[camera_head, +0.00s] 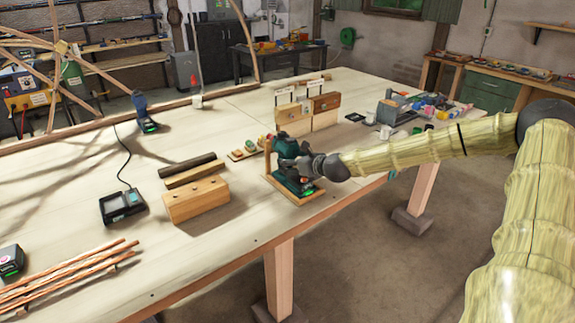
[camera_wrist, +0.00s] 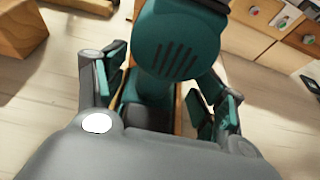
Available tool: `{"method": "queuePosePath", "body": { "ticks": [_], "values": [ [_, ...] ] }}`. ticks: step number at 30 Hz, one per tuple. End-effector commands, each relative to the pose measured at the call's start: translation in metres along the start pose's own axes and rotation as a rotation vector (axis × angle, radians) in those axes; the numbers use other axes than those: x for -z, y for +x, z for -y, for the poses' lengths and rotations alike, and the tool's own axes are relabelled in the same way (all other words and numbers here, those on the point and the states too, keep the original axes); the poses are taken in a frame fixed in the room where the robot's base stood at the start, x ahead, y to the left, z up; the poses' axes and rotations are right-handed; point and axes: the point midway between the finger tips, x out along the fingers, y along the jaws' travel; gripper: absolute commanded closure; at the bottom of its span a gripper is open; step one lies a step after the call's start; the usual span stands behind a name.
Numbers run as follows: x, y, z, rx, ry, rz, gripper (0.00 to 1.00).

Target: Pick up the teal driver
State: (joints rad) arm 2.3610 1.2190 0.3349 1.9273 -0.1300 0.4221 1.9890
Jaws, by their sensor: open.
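The teal driver (camera_head: 284,147) stands upright on a small wooden stand (camera_head: 268,161) at the table's near right edge. My gripper (camera_head: 303,168) reaches it from the right and partly hides its handle. In the wrist view the driver's round vented teal body (camera_wrist: 178,45) fills the top middle. My gripper's fingers (camera_wrist: 162,100), with teal pads, are open on either side of it. I cannot tell whether either pad touches it. The driver's lower part is mostly hidden by its body and my gripper.
A blue driver (camera_head: 141,104) stands farther back. A charger (camera_head: 121,206) and copper-coloured rods (camera_head: 70,275) lie at the left. The table's middle is mostly clear.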

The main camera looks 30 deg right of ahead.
Motion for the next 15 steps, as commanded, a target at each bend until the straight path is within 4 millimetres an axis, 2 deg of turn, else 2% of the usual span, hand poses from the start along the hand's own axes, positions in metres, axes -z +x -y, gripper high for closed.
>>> {"method": "queuePosePath", "body": {
  "ticks": [15],
  "values": [
    [-0.001, 0.033, 0.0, 0.0, -0.001, 0.0, 0.3]
  ]
}}
